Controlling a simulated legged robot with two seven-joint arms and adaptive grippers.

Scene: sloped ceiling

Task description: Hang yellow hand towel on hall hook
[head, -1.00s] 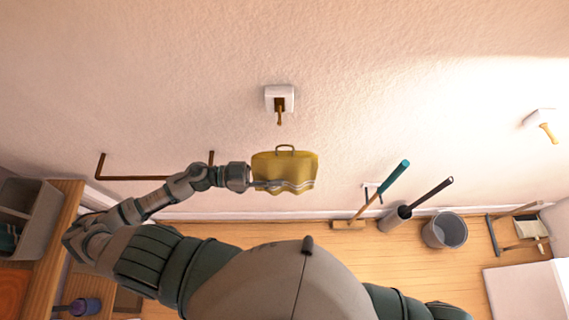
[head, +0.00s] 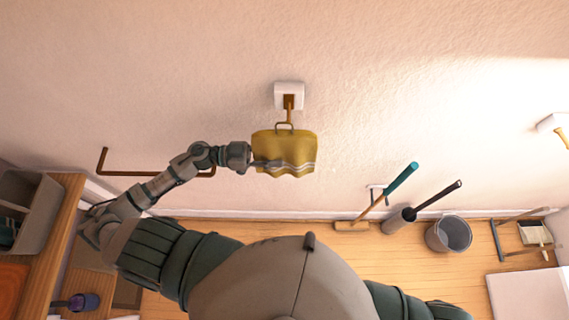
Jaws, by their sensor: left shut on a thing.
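The yellow hand towel (head: 285,148) has a small loop at its top edge and pale stripes near its wavy lower edge. My left gripper (head: 264,163) is shut on the towel from its left side and holds it up in front of the wall. The hall hook (head: 289,103) is a brown peg on a white wall plate, directly above the towel. The towel's loop overlaps the lower end of the peg in the picture; I cannot tell whether the loop is around it. My right gripper is not in view.
A second hook (head: 554,126) is on the wall at far right. A brown rail (head: 150,173) is behind my left arm. A teal-handled tool (head: 384,196), a grey bucket (head: 449,234) and a wooden rack (head: 520,236) stand along the wall. A shelf unit (head: 38,215) is at left.

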